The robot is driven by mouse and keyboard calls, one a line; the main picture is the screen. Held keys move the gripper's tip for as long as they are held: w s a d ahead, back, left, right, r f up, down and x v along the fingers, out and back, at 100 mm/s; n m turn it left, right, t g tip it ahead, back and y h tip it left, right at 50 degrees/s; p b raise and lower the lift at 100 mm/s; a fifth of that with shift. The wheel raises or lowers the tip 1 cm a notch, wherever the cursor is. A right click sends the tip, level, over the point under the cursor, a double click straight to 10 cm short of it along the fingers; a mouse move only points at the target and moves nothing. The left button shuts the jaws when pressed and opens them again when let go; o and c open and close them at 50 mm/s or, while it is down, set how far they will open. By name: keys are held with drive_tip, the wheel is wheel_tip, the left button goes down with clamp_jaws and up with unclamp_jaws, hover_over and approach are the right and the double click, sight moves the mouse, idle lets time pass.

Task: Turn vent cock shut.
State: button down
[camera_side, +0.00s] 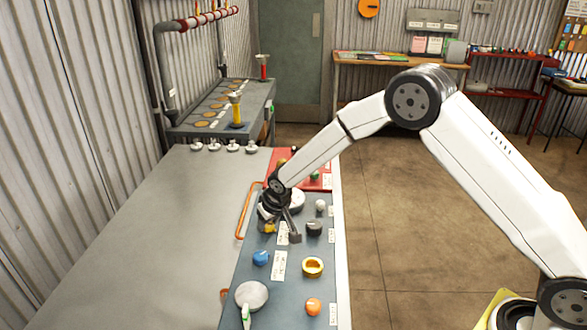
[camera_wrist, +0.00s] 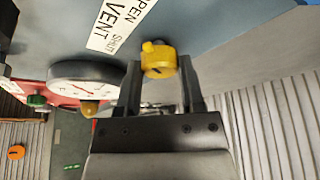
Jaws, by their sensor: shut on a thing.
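The vent cock is a small yellow knob (camera_wrist: 158,60) on the blue-grey panel in the wrist view, with a small lug at its upper left. A white label (camera_wrist: 122,22) reading OPEN, SHUT and VENT is beside it. My gripper (camera_wrist: 160,72) has one finger on each side of the knob and is shut on it. In the side view my gripper (camera_side: 278,226) is down at the panel, and only a bit of the yellow knob (camera_side: 270,228) shows, the rest hidden by the fingers. The cock's exact pointing is hard to tell.
A white round gauge (camera_wrist: 88,80) is close to the left finger. Around my gripper on the panel are a black knob (camera_side: 314,228), a blue knob (camera_side: 261,258), a yellow ring (camera_side: 313,267) and an orange knob (camera_side: 313,307). The grey bench top (camera_side: 170,240) to the left is clear.

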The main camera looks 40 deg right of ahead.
sight(281, 229)
drive_tip(key=shift+d+n+g+y, duration=0.2)
drive_tip(key=shift+n+y, duration=0.45)
drive_tip(key=shift+n, duration=1.2)
drive_tip(key=shift+n+g+y, duration=0.3)
drive_tip(key=shift+n+y, duration=0.35)
drive_tip(key=shift+n, duration=1.2)
drive_tip(key=n+g+y, duration=0.1)
drive_tip(key=n, duration=0.3)
drive_tip(key=shift+d+f, duration=0.1)
drive_tip(key=shift+w+n+g+y, duration=0.1)
drive_tip(key=shift+n+g+y, duration=0.35)
drive_tip(key=shift+n, duration=1.15)
drive_tip(key=shift+g, duration=0.25)
drive_tip(key=shift+c, duration=1)
unclamp_jaws()
drive_tip(key=v, duration=0.7)
drive_tip(key=shift+r, duration=0.45)
drive_tip(key=shift+d, duration=0.1)
